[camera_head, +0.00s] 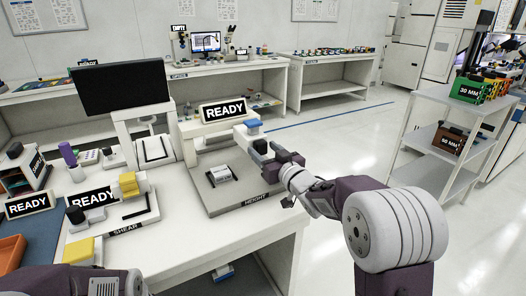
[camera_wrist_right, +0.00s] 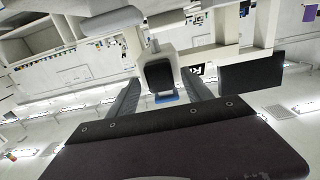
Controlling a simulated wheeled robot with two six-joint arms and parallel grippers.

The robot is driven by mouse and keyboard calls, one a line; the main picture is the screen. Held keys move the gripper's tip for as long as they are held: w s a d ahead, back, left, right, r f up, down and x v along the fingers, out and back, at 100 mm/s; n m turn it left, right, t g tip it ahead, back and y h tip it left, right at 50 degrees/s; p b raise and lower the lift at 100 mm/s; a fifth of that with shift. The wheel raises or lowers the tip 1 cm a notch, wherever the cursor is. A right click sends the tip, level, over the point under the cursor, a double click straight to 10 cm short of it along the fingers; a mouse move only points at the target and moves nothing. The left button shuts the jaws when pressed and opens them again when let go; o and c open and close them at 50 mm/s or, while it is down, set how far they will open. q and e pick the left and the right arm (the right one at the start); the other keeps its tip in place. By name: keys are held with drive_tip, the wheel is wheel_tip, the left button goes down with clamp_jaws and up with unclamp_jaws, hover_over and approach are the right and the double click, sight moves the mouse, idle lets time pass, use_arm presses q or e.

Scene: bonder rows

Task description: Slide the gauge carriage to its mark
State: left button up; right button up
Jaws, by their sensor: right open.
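The height gauge stands on a grey base plate (camera_head: 225,190) labelled HEIGHT. Its carriage (camera_head: 253,128), a pale block with a blue piece, shows just beyond my right gripper. In the right wrist view the carriage's dark, squarish knob (camera_wrist_right: 160,76) with a blue edge faces the camera. My right gripper (camera_head: 263,152) is open at the carriage. In the wrist view its two fingers (camera_wrist_right: 160,96) lie on either side of the knob, with gaps visible. The gripper hides part of the gauge in the head view, and I cannot make out the mark. My left gripper is out of view.
A READY sign (camera_head: 224,110) stands behind the gauge. A small dark-and-white block (camera_head: 221,174) lies on the base plate. Left are the SHEAR station with a yellow-topped piece (camera_head: 128,184) and a black monitor (camera_head: 120,87). A shelf cart (camera_head: 452,144) stands right, with open floor between.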

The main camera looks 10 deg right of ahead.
drive_tip(key=shift+w+a, duration=0.15)
drive_tip(key=shift+w, duration=0.35)
clamp_jaws()
idle(1.1)
